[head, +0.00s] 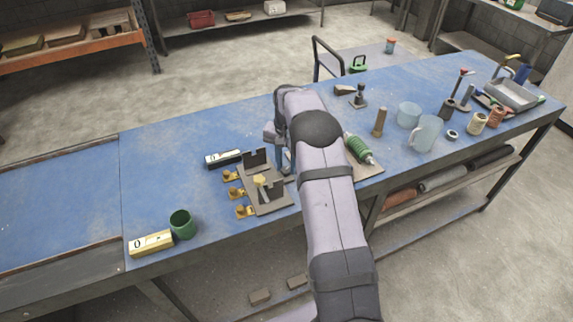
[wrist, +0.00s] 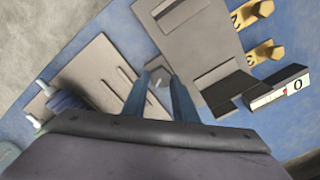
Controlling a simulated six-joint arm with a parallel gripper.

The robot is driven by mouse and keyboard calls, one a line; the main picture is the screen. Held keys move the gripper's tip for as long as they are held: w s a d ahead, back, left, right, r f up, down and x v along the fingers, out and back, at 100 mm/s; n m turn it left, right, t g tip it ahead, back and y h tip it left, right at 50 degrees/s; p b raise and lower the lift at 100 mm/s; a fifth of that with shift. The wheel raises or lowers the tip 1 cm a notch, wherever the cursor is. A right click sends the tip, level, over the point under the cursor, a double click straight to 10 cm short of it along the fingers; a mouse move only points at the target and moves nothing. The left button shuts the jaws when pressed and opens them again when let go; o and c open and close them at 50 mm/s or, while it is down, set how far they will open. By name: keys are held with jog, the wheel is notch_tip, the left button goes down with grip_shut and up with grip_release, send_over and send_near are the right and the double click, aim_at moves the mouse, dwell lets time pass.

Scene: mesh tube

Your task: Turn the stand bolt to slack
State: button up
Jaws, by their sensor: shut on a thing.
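In the wrist view the stand's flat plate (wrist: 178,33) is at the top. My gripper (wrist: 160,82) points down beside the stand, its two blue fingers closed around a small grey bolt head (wrist: 157,84), seemingly the stand bolt. The fingers hide most of it, so its turn cannot be read. In the head view my gripper (head: 285,163) is mostly hidden behind my arm.
A green roller (head: 358,149) on a board is to the right. A green cup (head: 182,224) and brass counter (head: 151,243) are front left.

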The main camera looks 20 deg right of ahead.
aim_at(285, 169)
jog(key=n+b, duration=0.1)
jog(key=n, duration=0.4)
jog(key=shift+w+a+n, duration=0.1)
jog(key=shift+n, duration=0.3)
jog(key=n, duration=0.5)
jog(key=shift+a+r+n, duration=0.1)
jog(key=shift+n, duration=0.2)
jog(key=o, duration=1)
jog(key=shift+o, duration=0.2)
jog(key=shift+b, duration=0.35)
jog(key=shift+r+b, duration=1.15)
jog(key=shift+r, duration=2.5)
